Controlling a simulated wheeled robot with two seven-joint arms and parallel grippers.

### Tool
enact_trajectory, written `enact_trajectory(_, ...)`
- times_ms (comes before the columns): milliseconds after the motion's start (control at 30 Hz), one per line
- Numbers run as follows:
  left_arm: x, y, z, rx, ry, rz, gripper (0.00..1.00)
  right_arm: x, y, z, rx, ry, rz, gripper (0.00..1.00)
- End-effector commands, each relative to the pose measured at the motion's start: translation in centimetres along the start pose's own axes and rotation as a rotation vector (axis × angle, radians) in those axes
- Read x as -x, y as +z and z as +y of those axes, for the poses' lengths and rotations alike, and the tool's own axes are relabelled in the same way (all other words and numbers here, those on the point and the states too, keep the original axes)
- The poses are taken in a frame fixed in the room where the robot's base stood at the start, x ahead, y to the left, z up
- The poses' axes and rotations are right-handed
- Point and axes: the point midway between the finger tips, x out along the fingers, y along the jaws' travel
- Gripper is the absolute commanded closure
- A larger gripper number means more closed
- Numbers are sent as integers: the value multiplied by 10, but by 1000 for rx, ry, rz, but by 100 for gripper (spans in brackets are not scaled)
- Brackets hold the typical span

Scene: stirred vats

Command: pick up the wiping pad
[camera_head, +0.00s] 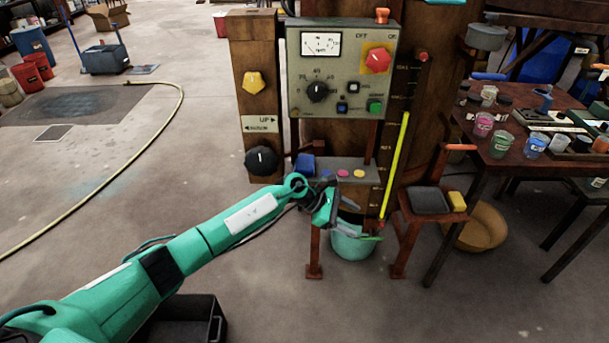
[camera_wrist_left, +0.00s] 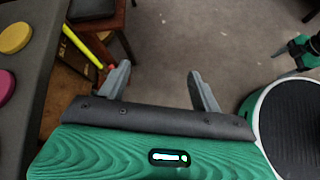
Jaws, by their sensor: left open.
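A small yellow block (camera_head: 457,201), which looks like the wiping pad, lies on the right side of a low wooden stool (camera_head: 402,215), beside a dark grey tray (camera_head: 429,201). My left gripper (camera_head: 357,219) is in front of the control stand, left of the stool and apart from the block. It is open and empty, with its two grey fingers spread in the left wrist view (camera_wrist_left: 158,74). The block is not clearly visible in the left wrist view.
A shelf (camera_head: 346,170) with coloured buttons is close to my left gripper. A teal bucket (camera_head: 352,243) stands below it. A yellow rod (camera_head: 396,165) rises between shelf and stool. A table (camera_head: 515,165) with cups stands right.

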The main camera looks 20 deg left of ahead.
Motion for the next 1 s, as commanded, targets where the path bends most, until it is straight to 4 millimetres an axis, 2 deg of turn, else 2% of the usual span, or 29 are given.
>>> enact_trajectory(33, 8, 2, 8, -176, -30, 82, 35, 5, -6, 0, -2, -1, 11, 25)
enact_trajectory(200, 52, 8, 32, -712, -159, 396, 35, 41, -24, -1, -6, -3, 34, 25)
enact_trajectory(400, 120, 15, 67, -1157, -318, 778, 35, 84, -35, -1, -10, -5, 57, 25)
enact_trajectory(533, 159, 23, 84, -1314, -404, 971, 35, 105, -37, -1, -12, -5, 67, 25)
enact_trajectory(700, 187, 32, 94, -1399, -466, 1107, 35, 120, -38, -1, -13, -6, 71, 25)
enact_trajectory(833, 191, 30, 97, -1415, -482, 1136, 35, 124, -38, -1, -13, -6, 73, 25)
enact_trajectory(1000, 183, 15, 104, -1414, -482, 1134, 35, 125, -38, -1, -13, -6, 73, 25)
